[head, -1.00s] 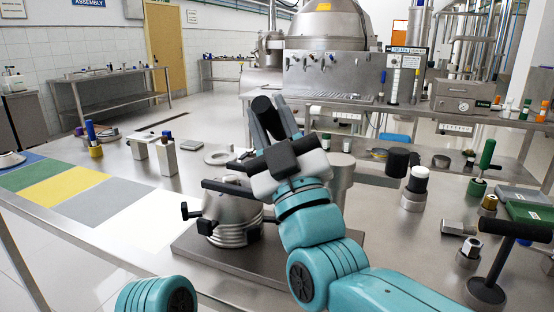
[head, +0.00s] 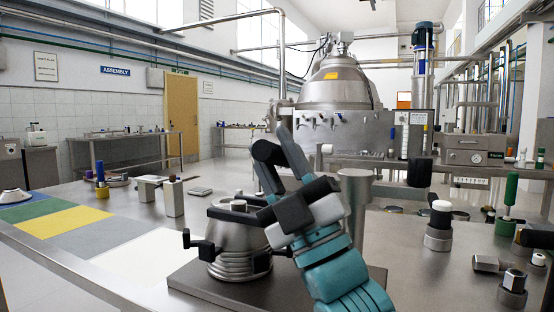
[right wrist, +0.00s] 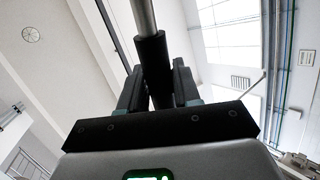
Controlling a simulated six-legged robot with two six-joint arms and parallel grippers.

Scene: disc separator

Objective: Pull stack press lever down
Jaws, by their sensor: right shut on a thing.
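The press lever shows in the right wrist view as a black grip (right wrist: 153,62) on a metal rod (right wrist: 143,15), between the two fingers of my right gripper (right wrist: 155,88). In the head view my right gripper (head: 278,160) is shut on the lever's dark grip (head: 267,153), above the disc stack. The rest of the lever is hidden behind the gripper. The silver disc stack (head: 240,262) with black side handles sits on a dark grey base plate (head: 205,285). A grey metal column (head: 356,205) stands just right of the gripper.
Coloured mats (head: 62,222) cover the left of the steel table. A white-topped metal part (head: 439,225), a green-handled tool (head: 509,195) and hex fittings (head: 512,288) stand at the right. Small metal blocks (head: 173,198) stand behind the stack.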

